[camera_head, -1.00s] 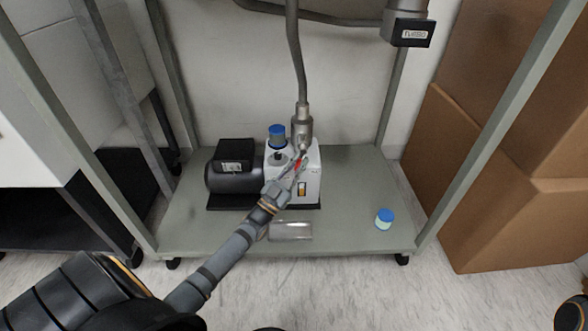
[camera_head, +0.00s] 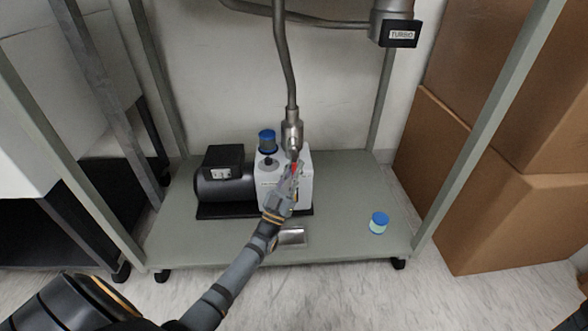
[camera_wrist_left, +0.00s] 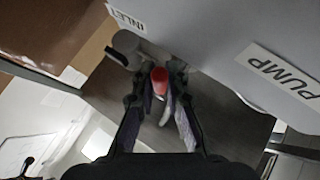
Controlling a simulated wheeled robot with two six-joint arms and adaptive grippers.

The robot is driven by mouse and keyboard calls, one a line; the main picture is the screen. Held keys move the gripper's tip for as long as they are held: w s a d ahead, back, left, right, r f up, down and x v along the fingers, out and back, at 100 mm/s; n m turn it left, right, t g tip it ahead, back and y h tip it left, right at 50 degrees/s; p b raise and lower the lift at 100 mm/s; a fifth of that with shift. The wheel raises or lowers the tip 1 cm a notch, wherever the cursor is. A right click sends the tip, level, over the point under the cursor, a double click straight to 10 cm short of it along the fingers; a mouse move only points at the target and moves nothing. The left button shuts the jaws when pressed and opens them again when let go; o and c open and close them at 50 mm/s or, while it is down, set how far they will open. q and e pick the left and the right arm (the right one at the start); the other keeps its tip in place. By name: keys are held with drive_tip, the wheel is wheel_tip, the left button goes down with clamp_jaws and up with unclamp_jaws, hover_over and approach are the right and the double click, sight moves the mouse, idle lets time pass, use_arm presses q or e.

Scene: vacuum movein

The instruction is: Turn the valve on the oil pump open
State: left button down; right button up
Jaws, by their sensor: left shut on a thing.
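The oil pump (camera_head: 284,185) stands on the low shelf, a pale block with a black motor (camera_head: 224,184) on its left. Its inlet fitting (camera_head: 291,137) joins a metal pipe from above. The red valve handle (camera_head: 294,167) shows just below this fitting. In the left wrist view the red handle (camera_wrist_left: 159,78) lies between the two fingers, beside the INLET label. My left gripper (camera_head: 291,174) is shut on the handle; the wrist view shows its fingers (camera_wrist_left: 157,90) on both sides. The gripper hides part of the pump front. My right gripper is not in view.
A blue-capped jar (camera_head: 378,222) stands at the shelf's right. A silver piece (camera_head: 291,237) lies in front of the pump. Grey frame posts (camera_head: 482,130) flank the shelf (camera_head: 340,235). Brown boxes (camera_head: 470,180) stand right. The shelf right of the pump is mostly clear.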

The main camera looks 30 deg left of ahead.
use_arm(q)
drive_tip(key=c, duration=1.4)
unclamp_jaws()
drive_tip(key=shift+o, duration=0.2)
drive_tip(key=v, duration=0.7)
drive_tip(key=shift+s+f, duration=0.2)
drive_tip(key=shift+f, duration=0.05)
